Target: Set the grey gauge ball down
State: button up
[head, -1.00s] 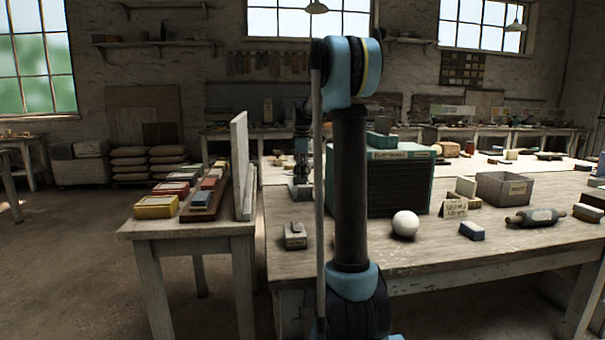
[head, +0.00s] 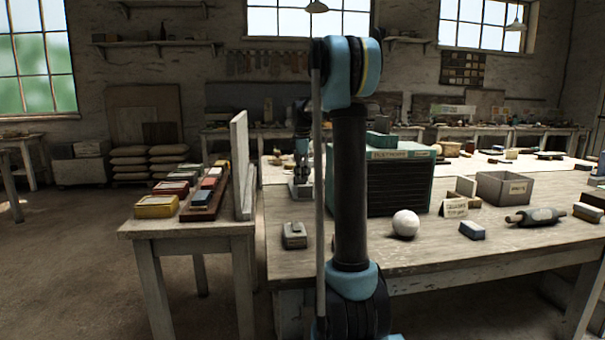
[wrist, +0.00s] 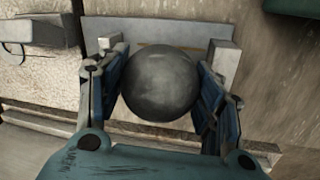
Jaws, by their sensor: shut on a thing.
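The grey gauge ball (wrist: 160,83) is dark and smooth and sits between the two blue-lined fingers of my gripper (wrist: 163,92) in the wrist view. The fingers press on it from left and right. Beyond and below the ball is a grey plate (wrist: 150,28) with a pale block at each end. I cannot tell whether the ball touches it. In the head view my gripper (head: 301,150) is small and partly hidden behind my arm, above a grey fixture (head: 301,188) on the bench. The ball is not clear there.
A white ball (head: 405,223), a blue-grey block (head: 472,230) and a small card (head: 453,208) stand on the bench to the right. A green louvred box (head: 398,185) stands behind my arm. An upright pale board (head: 240,165) rises on the left.

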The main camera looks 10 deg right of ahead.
jog(key=shift+f, duration=1.45)
dwell(0.5)
jog(key=o, duration=1.7)
jog(key=shift+r, duration=0.1)
jog(key=shift+r, duration=1.9)
jog(key=shift+f, duration=1.4)
